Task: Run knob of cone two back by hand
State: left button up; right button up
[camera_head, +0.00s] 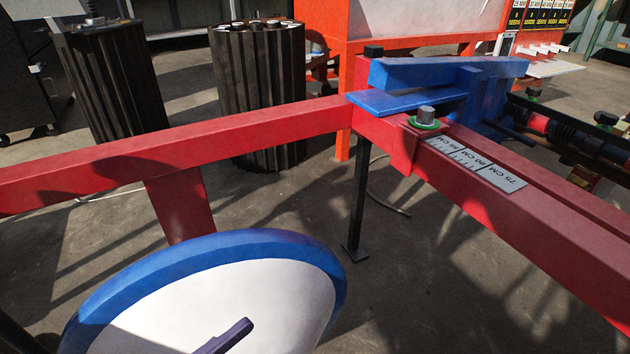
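No label for cone two is readable, so I cannot tell which knob is its knob. A grey knob (426,115) on a green ring stands upright on the red beam (560,232), beside a scale plate (470,163) marked 75, 80 and 85 CM. Smaller dark knobs with green below them show at the right, one near the blue bracket (487,97) and one black knob (606,118) at the edge of the view. Neither of my grippers is in view.
A white disc with a blue rim (210,290) and a dark purple bar (225,336) fills the lower front. A red beam (250,128) crosses leftward. Dark ribbed bins (262,95) and an orange machine (400,28) stand behind.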

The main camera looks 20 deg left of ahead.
pick_arm(q)
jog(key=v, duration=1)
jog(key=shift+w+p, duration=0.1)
jog(key=shift+p, duration=0.25)
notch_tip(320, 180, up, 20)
jog(key=p, duration=1.4)
